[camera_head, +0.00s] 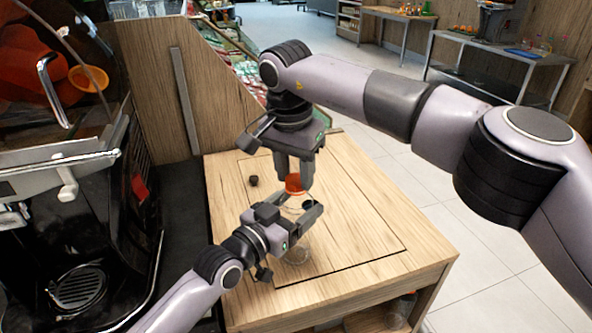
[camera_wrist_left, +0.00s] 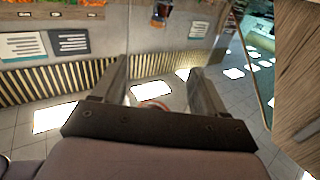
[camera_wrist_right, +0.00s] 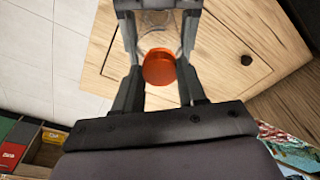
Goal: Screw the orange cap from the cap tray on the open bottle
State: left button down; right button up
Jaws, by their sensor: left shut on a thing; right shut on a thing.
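The orange cap (camera_head: 294,184) is held between the fingertips of my right gripper (camera_head: 294,176), which points down from above. In the right wrist view the cap (camera_wrist_right: 159,67) sits between the fingers in front of the clear bottle (camera_wrist_right: 157,22). My left gripper (camera_head: 306,207) is shut around the clear bottle, whose lower part shows below the gripper (camera_head: 296,254). The bottle is hard to make out because it is transparent. The cap is at the bottle's top end; I cannot tell whether they touch. I cannot identify a cap tray.
The wooden table (camera_head: 375,215) is mostly clear on its right side. A small dark round piece (camera_head: 252,181) lies on it, left of the cap. The black juicer machine (camera_head: 75,230) stands at the left. A wooden panel (camera_head: 155,85) rises behind.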

jog(key=m, duration=0.4)
jog(key=shift+a, duration=0.1)
jog(key=m, duration=0.4)
jog(key=shift+w+m+g+h, duration=0.1)
jog(key=shift+m+g+h, duration=0.2)
jog(key=shift+g+h, duration=0.1)
jog(key=o, duration=1.6)
jog(key=shift+c, duration=0.2)
pick_arm(q)
grip_release()
jog(key=shift+p+v, duration=0.3)
jog(key=shift+v, duration=3.3)
pick_arm(e)
jog(key=shift+r, duration=0.3)
